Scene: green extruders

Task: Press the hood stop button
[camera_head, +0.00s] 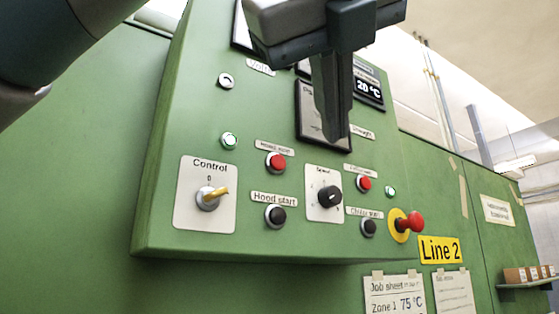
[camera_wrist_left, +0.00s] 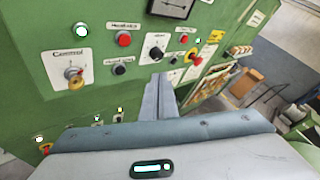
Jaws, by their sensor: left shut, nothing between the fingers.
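The hood stop button is the red button (camera_head: 276,162) at the upper left of the lower row group on the green panel, above the black hood start button (camera_head: 275,216). Its small label is hard to read. In the left wrist view the red button (camera_wrist_left: 124,39) is up and left of the fingers, with the black hood start button (camera_wrist_left: 118,69) below it. My left gripper (camera_head: 332,132) is shut and empty, pointing down in front of the panel, up and right of the red button in the head view. It also shows in the left wrist view (camera_wrist_left: 159,82). My right gripper is not in view.
Nearby are a second red button (camera_head: 364,184), a black speed knob (camera_head: 329,196), a yellow control switch (camera_head: 213,197) and a red emergency knob (camera_head: 414,221) jutting out on a yellow base. Job sheets (camera_head: 394,293) hang below. A shelf with boxes (camera_head: 527,274) is at right.

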